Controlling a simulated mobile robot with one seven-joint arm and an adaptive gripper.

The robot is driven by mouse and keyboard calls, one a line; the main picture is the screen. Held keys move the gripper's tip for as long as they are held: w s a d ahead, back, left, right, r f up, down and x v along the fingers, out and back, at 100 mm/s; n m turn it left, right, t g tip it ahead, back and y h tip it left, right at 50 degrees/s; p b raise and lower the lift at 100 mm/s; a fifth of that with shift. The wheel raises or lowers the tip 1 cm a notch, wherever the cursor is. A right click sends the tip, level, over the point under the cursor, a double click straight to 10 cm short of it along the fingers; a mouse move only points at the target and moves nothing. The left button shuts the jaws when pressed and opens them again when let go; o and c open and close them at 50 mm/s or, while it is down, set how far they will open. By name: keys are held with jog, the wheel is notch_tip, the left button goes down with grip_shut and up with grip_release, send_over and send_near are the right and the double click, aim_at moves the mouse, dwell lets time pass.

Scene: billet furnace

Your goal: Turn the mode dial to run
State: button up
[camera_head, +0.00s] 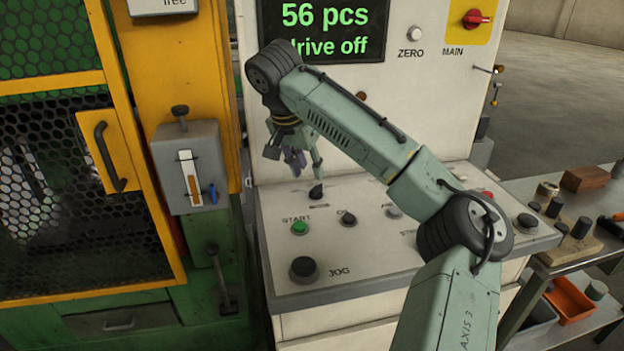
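A sloped white control panel (272,235) stands in the middle. A black knob (316,190) sits near its back edge, and a smaller dark knob (348,218) is in front of it to the right. The lettering around both is too small or covered to read, so I cannot tell which is the mode dial or where it points. My gripper (303,162) hangs above the back of the panel, just above and left of the black knob, and appears apart from it. Its fingers are small and partly overlapped, so their opening is unclear.
A green START button (300,228) and a large black JOG knob (303,268) are nearby on the panel. The display (322,30) reads "56 pcs" and "drive off". A red MAIN switch (474,18) is upper right. A yellow-framed cage door (122,150) stands left.

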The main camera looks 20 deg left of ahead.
jog(key=v, duration=0.5)
jog(key=shift+s+r, duration=0.1)
jog(key=shift+r, duration=0.2)
